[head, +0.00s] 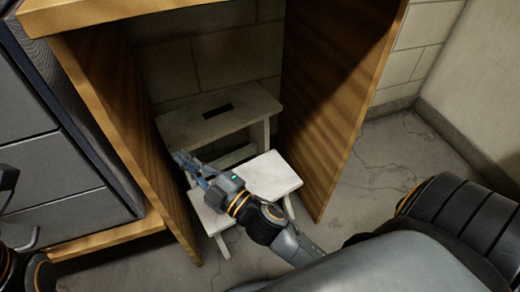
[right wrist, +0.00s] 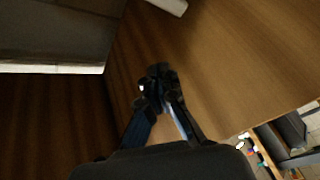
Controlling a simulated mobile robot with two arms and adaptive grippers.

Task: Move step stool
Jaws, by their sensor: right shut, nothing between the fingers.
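The step stool (head: 275,176) is off-white with two steps. It stands on the floor between two wooden side panels, its upper step (head: 218,113), with a dark slot, farther back. My right gripper (head: 182,160) is shut and empty, over the stool's left side and close to the left panel. It hides part of the lower step. In the right wrist view its closed fingers (right wrist: 157,78) show against brown wood. A pale piece at the top edge there may be the stool. Dark parts of my left arm show at the left edge; its finger state is unclear.
The left wooden panel (head: 135,125) and right wooden panel (head: 335,85) flank the stool, beneath a wooden top (head: 95,12). A grey drawer cabinet (head: 50,170) stands left. A block wall (head: 225,55) closes the back. Bare concrete floor (head: 385,150) lies right.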

